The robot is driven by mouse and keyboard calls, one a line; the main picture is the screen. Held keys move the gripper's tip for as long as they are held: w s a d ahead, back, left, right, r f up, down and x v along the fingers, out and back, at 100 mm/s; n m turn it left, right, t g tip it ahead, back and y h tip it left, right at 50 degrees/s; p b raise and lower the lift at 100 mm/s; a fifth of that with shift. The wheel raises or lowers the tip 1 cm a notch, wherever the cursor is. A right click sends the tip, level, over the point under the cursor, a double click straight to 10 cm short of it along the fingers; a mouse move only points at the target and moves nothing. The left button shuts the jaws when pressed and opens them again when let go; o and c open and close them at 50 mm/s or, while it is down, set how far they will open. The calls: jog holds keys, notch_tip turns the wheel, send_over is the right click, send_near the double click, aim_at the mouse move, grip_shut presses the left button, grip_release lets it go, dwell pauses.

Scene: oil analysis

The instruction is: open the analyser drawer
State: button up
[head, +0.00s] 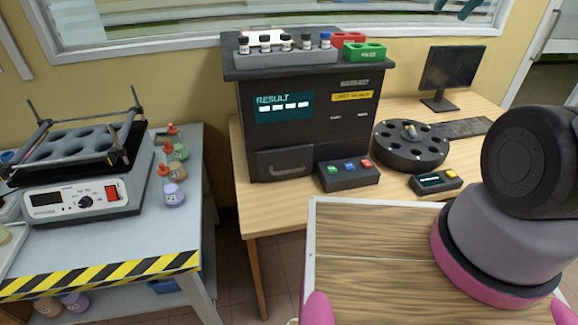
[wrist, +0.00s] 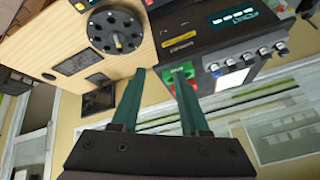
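The analyser (head: 345,125) is a dark box on the wooden bench, with a lit "RESULT" screen. Its drawer (head: 285,162) is at the lower left of the front, has a grey bar handle (head: 284,172) and looks closed. In the wrist view the analyser (wrist: 190,22) shows tilted at the top; I cannot make out the drawer there. My gripper (wrist: 160,75) is open and empty, its two green fingers apart. Its fingertips (head: 468,9) show at the top right edge of the head view, high and well away from the drawer.
A button box (head: 349,176) stands just right of the drawer front. A round carousel (head: 411,146), small display box (head: 436,182) and monitor (head: 451,76) are farther right. Vials and red and green racks (head: 364,52) sit on the analyser. The left table (head: 120,245) holds a shaker and bottles.

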jog(key=w+a+f+n+g, duration=0.2)
jog(key=w+a+f+n, duration=0.4)
jog(key=w+f, duration=0.15)
jog(key=n+g+h, duration=0.1)
jog(key=n+g, duration=0.1)
jog(key=n, duration=1.5)
send_over(289, 172)
jog(key=s, duration=0.2)
jog(key=s+d+f+x, duration=0.1)
jog(key=s+x, duration=0.2)
jog(key=x, duration=1.1)
jog(key=s+d+x, duration=0.1)
jog(key=s+x, duration=0.2)
jog(key=x, duration=2.2)
jog(key=shift+d+f, duration=0.1)
jog(key=shift+d, duration=0.25)
grip_shut()
